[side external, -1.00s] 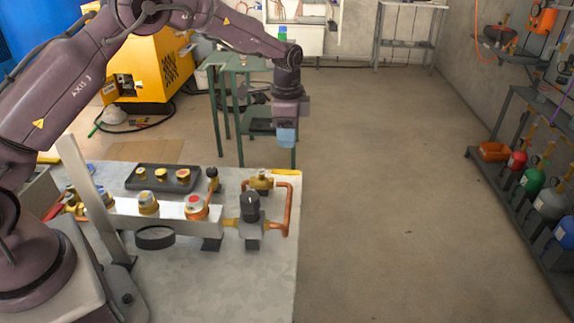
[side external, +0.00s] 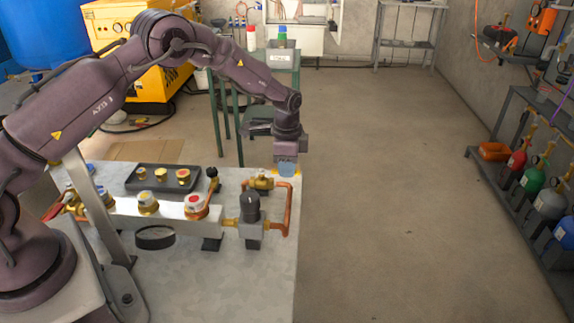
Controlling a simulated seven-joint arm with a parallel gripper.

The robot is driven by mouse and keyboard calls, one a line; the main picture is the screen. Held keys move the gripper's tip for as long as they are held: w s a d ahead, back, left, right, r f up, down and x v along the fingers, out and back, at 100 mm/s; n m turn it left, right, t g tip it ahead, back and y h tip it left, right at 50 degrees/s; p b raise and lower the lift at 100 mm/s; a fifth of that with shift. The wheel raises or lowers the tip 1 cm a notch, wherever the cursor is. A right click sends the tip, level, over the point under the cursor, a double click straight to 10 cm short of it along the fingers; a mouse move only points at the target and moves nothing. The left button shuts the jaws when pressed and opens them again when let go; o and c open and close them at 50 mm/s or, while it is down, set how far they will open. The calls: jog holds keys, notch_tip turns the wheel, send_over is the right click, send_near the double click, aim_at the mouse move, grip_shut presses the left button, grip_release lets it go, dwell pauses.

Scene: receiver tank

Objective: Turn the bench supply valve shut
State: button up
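A silver manifold block (side external: 172,215) lies along the bench with several fittings on it. At its right, a black-knobbed fitting (side external: 249,207) joins a copper pipe (side external: 287,210), which bends back to a brass valve (side external: 261,182). At the block's left end is a red lever handle (side external: 52,211) beside brass fittings, partly hidden by my arm and a grey upright. I cannot tell by label which one is the bench supply valve. My gripper (side external: 287,170) points down near the bench's back right corner, just behind and right of the brass valve. Its pale blue fingertips are too small to tell open from shut.
A black tray (side external: 168,178) with several brass caps lies behind the block. A black ring (side external: 155,237) is in front of it. A dark lever with a round knob (side external: 212,180) stands up behind the block. The bench front (side external: 220,285) is clear.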

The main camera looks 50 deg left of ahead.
grip_shut()
jog(key=a+n, duration=0.1)
jog(key=n, duration=0.1)
jog(key=w+a+n, duration=0.1)
jog(key=n, duration=0.1)
jog(key=shift+w, duration=0.2)
jog(key=n, duration=0.1)
jog(key=a+n, duration=0.1)
jog(key=shift+w+a+n, duration=0.15)
jog(key=shift+w+n, duration=0.05)
jog(key=shift+n, duration=0.2)
jog(key=n, duration=0.1)
jog(key=a+n, duration=0.1)
jog(key=shift+a+n, duration=0.25)
jog(key=shift+n, duration=0.15)
jog(key=n, duration=0.1)
jog(key=a+n, duration=0.1)
jog(key=n, duration=0.1)
jog(key=a+n, duration=0.1)
jog(key=shift+s+a, duration=0.2)
jog(key=shift+s, duration=0.05)
jog(key=shift+s+a+n, duration=0.3)
jog(key=shift+a+n, duration=0.15)
jog(key=shift+n, duration=0.65)
jog(key=shift+s+a+n, duration=0.3)
jog(key=shift+a+n, duration=0.1)
jog(key=shift+n, duration=0.7)
